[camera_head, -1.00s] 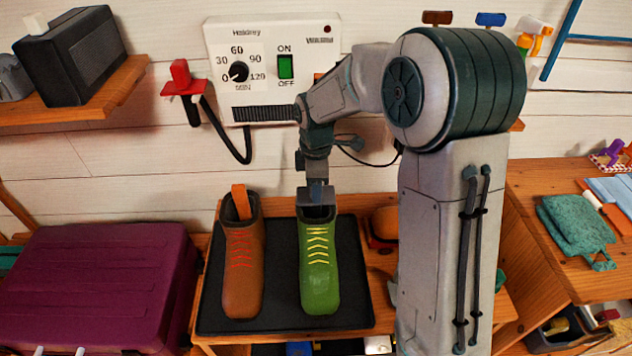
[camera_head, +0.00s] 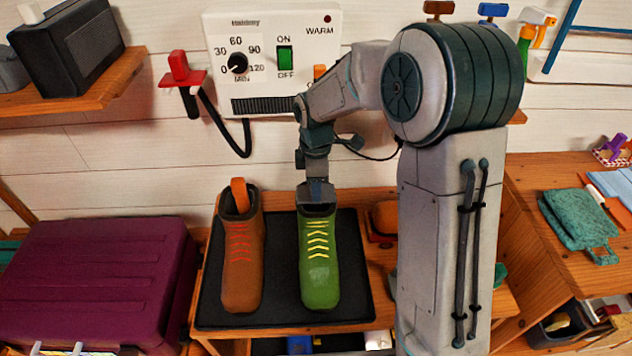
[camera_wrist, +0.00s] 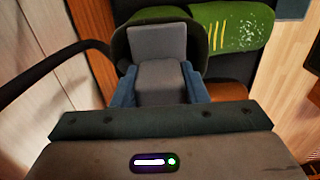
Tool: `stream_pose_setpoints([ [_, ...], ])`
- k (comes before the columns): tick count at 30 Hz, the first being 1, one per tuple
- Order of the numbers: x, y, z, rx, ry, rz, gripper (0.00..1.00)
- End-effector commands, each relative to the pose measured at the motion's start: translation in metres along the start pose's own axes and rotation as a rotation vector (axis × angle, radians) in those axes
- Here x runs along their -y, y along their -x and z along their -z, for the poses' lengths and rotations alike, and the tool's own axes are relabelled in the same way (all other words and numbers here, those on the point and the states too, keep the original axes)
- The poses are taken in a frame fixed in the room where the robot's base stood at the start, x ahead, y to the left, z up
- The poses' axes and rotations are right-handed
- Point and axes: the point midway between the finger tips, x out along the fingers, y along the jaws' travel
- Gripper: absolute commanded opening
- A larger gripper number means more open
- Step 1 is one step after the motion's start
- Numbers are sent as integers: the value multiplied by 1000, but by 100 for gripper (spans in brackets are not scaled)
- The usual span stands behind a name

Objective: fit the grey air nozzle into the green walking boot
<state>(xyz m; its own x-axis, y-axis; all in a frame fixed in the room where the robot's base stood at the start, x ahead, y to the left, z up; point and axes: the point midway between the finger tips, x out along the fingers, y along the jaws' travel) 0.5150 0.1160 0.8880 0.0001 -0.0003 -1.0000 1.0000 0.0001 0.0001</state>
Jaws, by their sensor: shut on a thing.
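The green walking boot (camera_head: 320,260) with yellow laces stands on a black tray (camera_head: 279,295), its opening toward the wall. My gripper (camera_head: 317,196) is at the boot's opening, pointing down. In the wrist view its blue fingers (camera_wrist: 168,92) are shut on the grey air nozzle (camera_wrist: 160,80). The nozzle's far end lies within the dark rim of the opening, and the boot's green upper (camera_wrist: 236,27) shows beyond it. How deep the nozzle sits is hidden. In the head view my gripper hides the nozzle.
A brown boot (camera_head: 241,265) with an orange piece (camera_head: 239,195) in it stands close to the left. A white timer panel (camera_head: 262,60) is on the wall behind. A purple case (camera_head: 95,280) is at left, and a teal cloth (camera_head: 578,225) lies at right.

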Motion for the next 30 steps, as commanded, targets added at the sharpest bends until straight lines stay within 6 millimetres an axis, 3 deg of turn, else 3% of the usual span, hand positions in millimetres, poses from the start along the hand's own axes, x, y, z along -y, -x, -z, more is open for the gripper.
stream_pose_setpoints([
  [9,0,-11,0,0,0,1,14],
  [10,0,-11,0,0,0,1,43],
  [12,0,-10,0,0,0,0,62],
  [13,0,-10,0,0,0,0,65],
  [23,0,-6,0,0,0,-1,65],
  [30,-1,33,0,-1,-1,-5,65],
])
